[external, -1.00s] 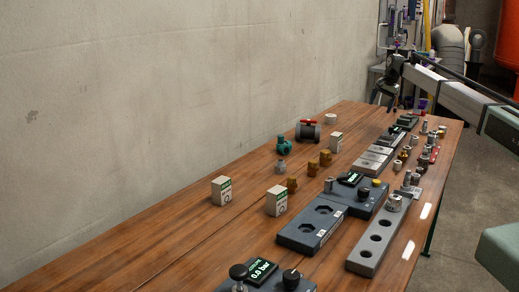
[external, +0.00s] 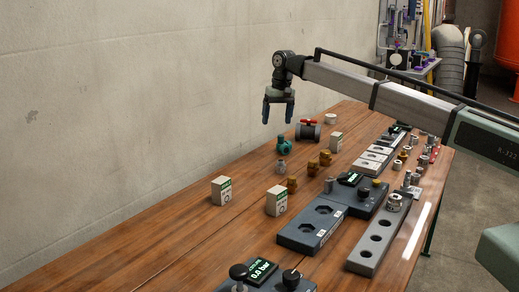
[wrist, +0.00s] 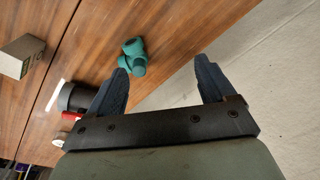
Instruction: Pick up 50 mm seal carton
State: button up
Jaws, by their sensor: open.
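Three small white-and-green cartons stand upright on the wooden table: one at the left (external: 221,190), one nearer the middle (external: 276,201), and one farther back (external: 336,142) beside the dark valve. Their size labels are too small to read, so I cannot tell which is the 50 mm seal carton. My gripper (external: 279,116) is open and empty, pointing down, high above the table's wall side near the teal fitting. In the wrist view my open fingers (wrist: 160,68) have no carton between them; one carton (wrist: 18,58) shows at the left edge.
A teal fitting (external: 283,146), a dark valve with a red handle (external: 308,131) and several brass fittings (external: 325,158) stand around the cartons. Dark fixture blocks (external: 312,225) and a grey holed rail (external: 378,238) lie to the right. The front-left tabletop is clear.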

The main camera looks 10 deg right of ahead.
jog(key=s+a+r+n, duration=0.1)
jog(key=s+a+n, duration=0.3)
jog(key=s+a, duration=1.05)
jog(key=n+h, duration=0.1)
jog(key=n, duration=0.2)
send_near(221, 180)
jog(key=shift+g, duration=0.4)
jog(key=f, duration=1.2)
jog(key=shift+w+a+f, duration=0.1)
jog(key=shift+w+f, duration=0.25)
jog(key=shift+w, duration=0.05)
jog(key=c, duration=1.1)
jog(key=shift+o, duration=0.2)
